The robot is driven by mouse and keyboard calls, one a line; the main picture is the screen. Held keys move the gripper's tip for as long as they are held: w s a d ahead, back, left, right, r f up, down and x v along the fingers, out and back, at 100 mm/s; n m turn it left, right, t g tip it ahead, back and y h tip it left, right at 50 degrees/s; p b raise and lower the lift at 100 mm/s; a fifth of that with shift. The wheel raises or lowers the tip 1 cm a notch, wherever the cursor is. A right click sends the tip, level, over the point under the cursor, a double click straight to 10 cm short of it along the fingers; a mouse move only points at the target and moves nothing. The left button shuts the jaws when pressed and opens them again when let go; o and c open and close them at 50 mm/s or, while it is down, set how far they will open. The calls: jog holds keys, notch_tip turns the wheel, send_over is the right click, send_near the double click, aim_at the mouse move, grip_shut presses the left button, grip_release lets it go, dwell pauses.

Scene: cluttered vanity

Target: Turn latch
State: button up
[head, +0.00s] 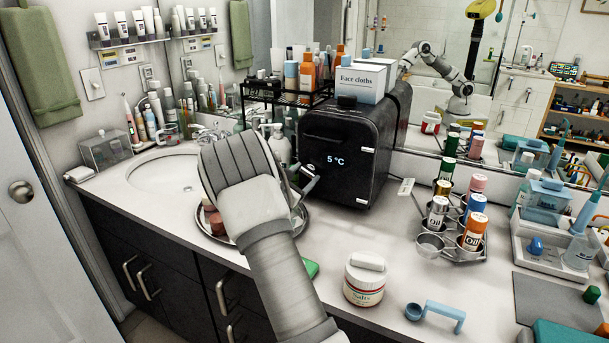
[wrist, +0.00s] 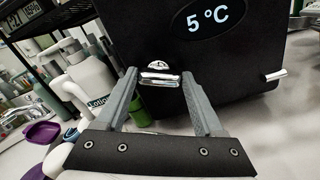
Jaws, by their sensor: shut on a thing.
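The latch (wrist: 158,67) is a small chrome piece on the front of the black mini fridge (wrist: 225,62), below its "5 °C" display. In the wrist view my gripper (wrist: 160,79) has its two grey fingers on either side of the latch, shut on it. The latch's bar lies roughly level between the fingertips. In the head view the black fridge (head: 345,165) stands on the counter, and my wrist and hand cover much of the area left of its front. The latch cannot be made out clearly there.
A face cloths box (head: 362,82) sits on the fridge. A round tray (head: 224,236) lies partly behind my arm. A salts jar (head: 365,282) stands in front, and an oil bottle rack (head: 455,246) to the right. A lotion bottle (wrist: 93,85) is close left of my fingers.

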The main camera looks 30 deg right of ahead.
jog(key=shift+n+p, duration=0.9)
jog(key=shift+n, duration=1.4)
jog(key=shift+w+a, duration=0.1)
jog(key=o, duration=1.1)
